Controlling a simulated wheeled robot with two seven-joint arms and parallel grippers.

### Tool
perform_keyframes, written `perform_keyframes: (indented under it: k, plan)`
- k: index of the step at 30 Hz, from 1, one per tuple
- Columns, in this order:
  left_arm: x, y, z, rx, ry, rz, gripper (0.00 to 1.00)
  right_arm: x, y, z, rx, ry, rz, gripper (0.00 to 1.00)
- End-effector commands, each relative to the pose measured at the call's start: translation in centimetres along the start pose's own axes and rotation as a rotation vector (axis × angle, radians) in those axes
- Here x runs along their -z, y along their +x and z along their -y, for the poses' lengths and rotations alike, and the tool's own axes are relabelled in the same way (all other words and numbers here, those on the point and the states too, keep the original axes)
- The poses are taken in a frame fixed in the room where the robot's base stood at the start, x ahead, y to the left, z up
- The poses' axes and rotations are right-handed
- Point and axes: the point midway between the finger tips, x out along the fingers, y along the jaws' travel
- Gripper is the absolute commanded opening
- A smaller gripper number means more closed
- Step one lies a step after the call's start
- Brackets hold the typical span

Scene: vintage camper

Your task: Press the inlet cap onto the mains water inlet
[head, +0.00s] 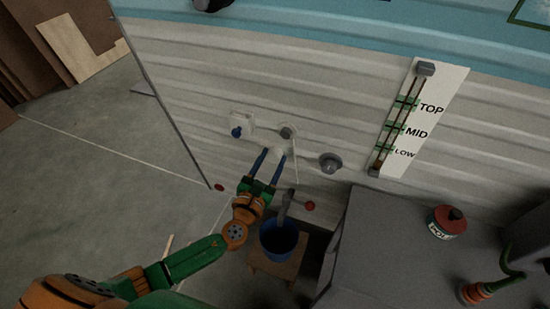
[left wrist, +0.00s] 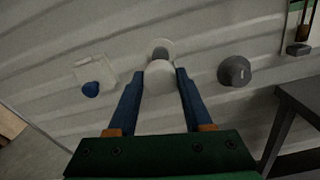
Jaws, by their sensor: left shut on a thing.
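My left gripper (head: 273,156) reaches up to the camper wall. Its two blue fingers are shut on a white round cap (left wrist: 158,76), which also shows in the head view (head: 276,153). Just above the cap is a round fitting with a grey centre (left wrist: 161,51), likely the mains water inlet, also in the head view (head: 287,131). The cap overlaps its lower edge in the left wrist view; I cannot tell whether they touch. My right gripper is not in view.
Left of the fitting is a white plate (head: 243,119) with a blue knob (head: 236,132). To the right is a grey round fitting (head: 331,163). A dark grey table (head: 375,235) stands at right.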

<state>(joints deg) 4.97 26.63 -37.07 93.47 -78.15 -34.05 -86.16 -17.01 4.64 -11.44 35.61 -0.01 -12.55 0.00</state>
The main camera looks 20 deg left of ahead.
Motion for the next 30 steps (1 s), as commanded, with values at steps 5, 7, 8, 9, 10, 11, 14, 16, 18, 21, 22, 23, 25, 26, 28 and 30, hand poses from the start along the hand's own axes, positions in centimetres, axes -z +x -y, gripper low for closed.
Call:
perform_keyframes:
  k: [5, 7, 8, 9, 10, 11, 14, 16, 18, 21, 22, 23, 25, 26, 28, 30]
  plan:
    - [0.0, 0.1, 0.0, 0.002, 0.001, 0.001, 0.0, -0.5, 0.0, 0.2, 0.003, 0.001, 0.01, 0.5]
    - [0.0, 0.4, 0.0, 0.002, 0.001, 0.002, 0.0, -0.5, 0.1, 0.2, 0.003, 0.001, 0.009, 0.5]
    - [0.0, 0.6, 0.0, 0.002, 0.002, 0.002, 0.0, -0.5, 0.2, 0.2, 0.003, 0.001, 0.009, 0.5]
    - [0.1, 0.9, 0.1, 0.002, 0.002, 0.002, 0.0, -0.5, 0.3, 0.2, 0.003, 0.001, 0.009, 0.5]
    - [0.1, 1.2, 0.0, 0.002, 0.002, 0.002, 0.0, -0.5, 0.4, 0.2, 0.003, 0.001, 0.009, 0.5]
    - [0.1, 1.5, 0.0, 0.001, 0.002, 0.002, 0.0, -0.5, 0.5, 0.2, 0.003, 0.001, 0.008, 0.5]
    - [0.1, 2.5, 0.1, 0.002, 0.001, 0.002, 0.0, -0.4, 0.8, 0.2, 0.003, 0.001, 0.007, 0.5]
    - [0.1, 3.2, 0.1, 0.002, 0.0, 0.002, 0.0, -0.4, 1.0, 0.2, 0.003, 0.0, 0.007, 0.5]
    - [0.1, 3.9, 0.1, 0.001, 0.002, 0.002, 0.0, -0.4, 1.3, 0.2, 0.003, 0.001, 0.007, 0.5]
    - [0.1, 4.7, 0.1, 0.003, 0.001, 0.001, 0.0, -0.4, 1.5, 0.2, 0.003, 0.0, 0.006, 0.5]
    - [0.1, 5.0, 0.1, 0.002, 0.001, 0.001, 0.0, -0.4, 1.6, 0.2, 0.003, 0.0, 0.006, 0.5]
    - [0.1, 5.2, 0.1, 0.002, 0.001, 0.001, 0.0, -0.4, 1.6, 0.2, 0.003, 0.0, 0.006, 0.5]
    - [0.0, 5.5, 0.1, 0.002, 0.001, 0.001, 0.0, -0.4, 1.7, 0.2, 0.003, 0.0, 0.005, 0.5]
    - [0.0, 5.6, 0.1, 0.002, 0.001, 0.001, 0.0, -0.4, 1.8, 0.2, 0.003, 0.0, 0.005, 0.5]
    - [0.0, 5.8, 0.0, 0.002, 0.001, 0.001, 0.0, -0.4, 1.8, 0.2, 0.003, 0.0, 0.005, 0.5]
    - [0.0, 5.8, 0.0, 0.003, 0.001, 0.001, 0.0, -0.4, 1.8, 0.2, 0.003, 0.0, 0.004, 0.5]
